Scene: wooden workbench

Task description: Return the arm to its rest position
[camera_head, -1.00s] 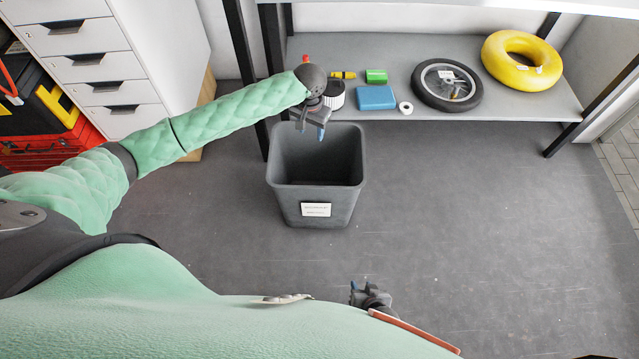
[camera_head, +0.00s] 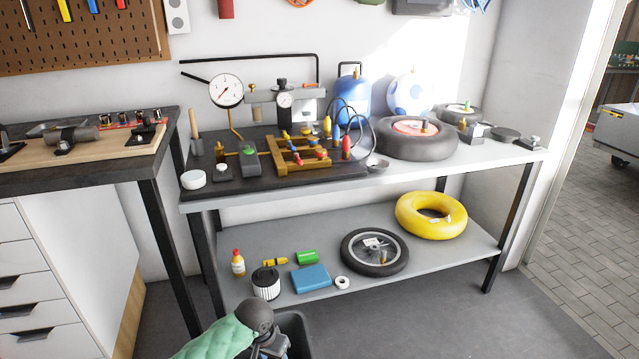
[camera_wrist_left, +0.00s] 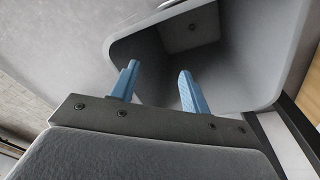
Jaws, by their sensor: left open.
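My left arm (camera_head: 222,338) comes in at the bottom of the head view. Its gripper (camera_head: 272,346) is over the dark grey bin (camera_head: 297,330), of which only the upper part shows there. In the left wrist view the left gripper (camera_wrist_left: 156,88) has its two blue fingers apart with nothing between them. They point toward the open mouth of the bin (camera_wrist_left: 275,95), whose visible inside looks empty. My right gripper is not in either current view.
A workbench (camera_head: 420,170) stands ahead, crowded with gauges, bottles and a wheel. Its lower shelf (camera_head: 330,221) holds a yellow ring (camera_head: 408,222), a wheel (camera_head: 350,262), a blue box (camera_head: 311,279) and a filter (camera_head: 266,284). White drawers (camera_head: 25,300) stand at the left. Floor right of the bin is clear.

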